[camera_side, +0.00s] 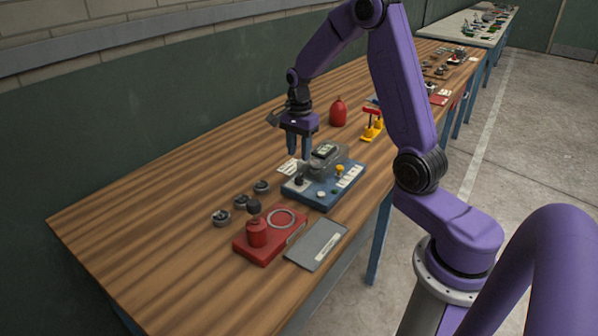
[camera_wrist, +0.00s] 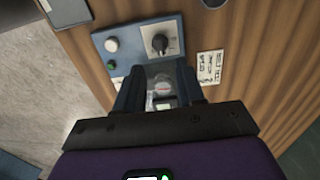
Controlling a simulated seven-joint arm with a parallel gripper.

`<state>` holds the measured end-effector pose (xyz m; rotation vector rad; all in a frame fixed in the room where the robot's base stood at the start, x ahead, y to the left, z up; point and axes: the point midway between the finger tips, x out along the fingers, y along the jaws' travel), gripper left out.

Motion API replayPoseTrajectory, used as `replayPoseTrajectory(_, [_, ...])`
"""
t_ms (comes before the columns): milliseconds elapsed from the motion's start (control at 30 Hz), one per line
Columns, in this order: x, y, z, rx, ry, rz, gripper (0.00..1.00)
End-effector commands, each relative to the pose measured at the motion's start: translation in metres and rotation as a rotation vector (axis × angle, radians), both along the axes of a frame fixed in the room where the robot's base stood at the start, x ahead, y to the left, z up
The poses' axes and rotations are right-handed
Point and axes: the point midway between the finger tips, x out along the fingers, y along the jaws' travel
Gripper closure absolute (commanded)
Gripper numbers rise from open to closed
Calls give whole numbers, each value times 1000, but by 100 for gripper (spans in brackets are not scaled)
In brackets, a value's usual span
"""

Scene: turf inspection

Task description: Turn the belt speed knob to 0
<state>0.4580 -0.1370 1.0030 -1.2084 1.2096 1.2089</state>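The blue control panel (camera_side: 318,197) lies on the wooden bench in the side view. It also fills the upper middle of the wrist view (camera_wrist: 135,43). A black knob with a light pointer mark (camera_wrist: 160,43) sits on a pale dial plate there; its scale is too small to read. In the side view the dark knob (camera_side: 299,180) is near the panel's left corner. My gripper (camera_side: 299,154) points down above the panel's back left, apart from the knob. In the wrist view my gripper (camera_wrist: 160,78) has its fingers apart, with nothing held between them.
A grey display housing (camera_side: 326,152) stands at the panel's back. A white button (camera_wrist: 111,45) and a green button (camera_wrist: 112,65) are beside the dial. A red block with a cylinder (camera_side: 257,232) and a grey plate (camera_side: 317,245) lie in front. The bench's left end is clear.

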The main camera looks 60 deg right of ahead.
Motion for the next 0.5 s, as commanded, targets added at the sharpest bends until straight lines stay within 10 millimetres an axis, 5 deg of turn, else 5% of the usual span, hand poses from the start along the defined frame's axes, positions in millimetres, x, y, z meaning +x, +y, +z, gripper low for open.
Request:
replayPoseTrajectory(200, [-1,0,-41,1,6,0,62])
replayPoseTrajectory(500, [-1,0,-73,1,2,1,62])
